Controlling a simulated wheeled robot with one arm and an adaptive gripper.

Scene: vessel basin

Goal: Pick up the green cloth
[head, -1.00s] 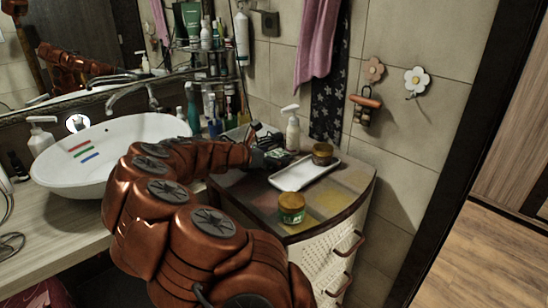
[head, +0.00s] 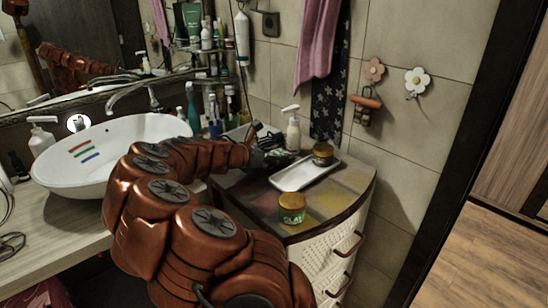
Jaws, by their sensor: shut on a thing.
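My gripper (head: 268,158) is at the back of the cabinet top, left of the white tray. It is small and dark in the head view, and its fingers are hard to make out. A small patch of green cloth (head: 277,153) shows at its fingertips, and the gripper is shut on it. Most of the cloth is hidden by the gripper. I cannot tell whether the cloth still touches the cabinet top.
The white tray (head: 304,173) holds a brown-lidded jar (head: 322,154). A green jar with a yellow lid (head: 292,208) stands in front. A pump bottle (head: 293,130) stands behind the gripper. The basin (head: 110,157) is left; several bottles line the wall.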

